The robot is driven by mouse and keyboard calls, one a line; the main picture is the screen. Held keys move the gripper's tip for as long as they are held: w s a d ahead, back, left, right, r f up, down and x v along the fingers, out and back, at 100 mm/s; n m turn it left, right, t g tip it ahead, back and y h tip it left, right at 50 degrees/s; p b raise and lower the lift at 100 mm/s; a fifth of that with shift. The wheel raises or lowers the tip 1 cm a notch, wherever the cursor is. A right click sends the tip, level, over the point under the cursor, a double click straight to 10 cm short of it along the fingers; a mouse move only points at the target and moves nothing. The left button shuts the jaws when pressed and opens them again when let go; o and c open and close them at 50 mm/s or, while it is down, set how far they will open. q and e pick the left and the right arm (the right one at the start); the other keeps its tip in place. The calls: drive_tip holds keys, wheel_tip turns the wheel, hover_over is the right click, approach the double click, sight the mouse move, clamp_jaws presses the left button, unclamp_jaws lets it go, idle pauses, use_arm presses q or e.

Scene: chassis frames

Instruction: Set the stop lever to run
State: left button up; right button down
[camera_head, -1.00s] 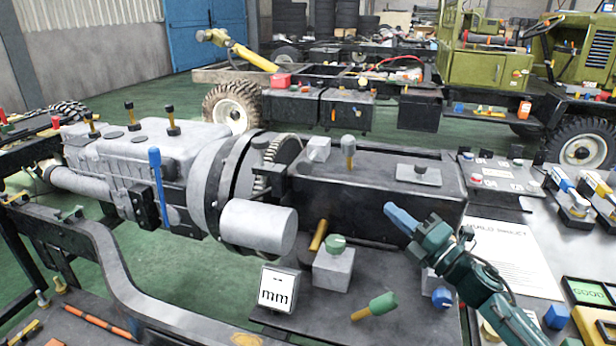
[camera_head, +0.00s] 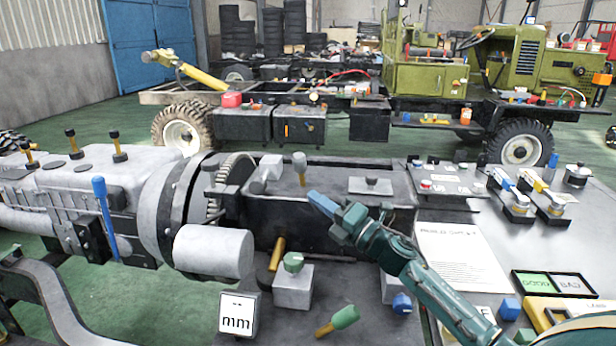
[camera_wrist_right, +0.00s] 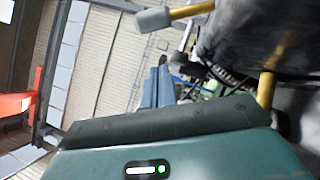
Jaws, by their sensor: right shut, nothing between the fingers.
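A blue-handled lever (camera_head: 102,205) stands nearly upright on the side of the grey engine (camera_head: 75,185). A second lever with a grey knob and a yellow shaft (camera_head: 300,163) stands on the dark box behind the engine's flywheel end. I cannot tell for sure which is the stop lever. My right gripper (camera_head: 322,203) is shut and empty, below and right of the grey-knobbed lever in the head view and apart from it. Its blue fingers (camera_wrist_right: 157,86) show in the right wrist view. A grey knob on a yellow shaft (camera_wrist_right: 155,19) is near them there. My left gripper is not in view.
A green-capped block (camera_head: 293,285), a white "mm" block (camera_head: 238,314) and a green-handled tool (camera_head: 340,320) lie in front of the box. A paper sheet (camera_head: 460,262) and GOOD/BAD plates (camera_head: 553,284) lie on the bench at right. A grey cylinder (camera_head: 213,251) juts out.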

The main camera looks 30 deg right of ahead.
sight(301, 169)
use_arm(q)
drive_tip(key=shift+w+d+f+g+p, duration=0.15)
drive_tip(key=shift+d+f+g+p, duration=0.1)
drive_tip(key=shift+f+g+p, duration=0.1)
use_arm(e)
drive_tip(key=w+r, duration=0.2)
drive_tip(key=w, duration=0.3)
drive_tip(key=shift+w+d+r, duration=0.15)
drive_tip(key=shift+w+r, duration=0.25)
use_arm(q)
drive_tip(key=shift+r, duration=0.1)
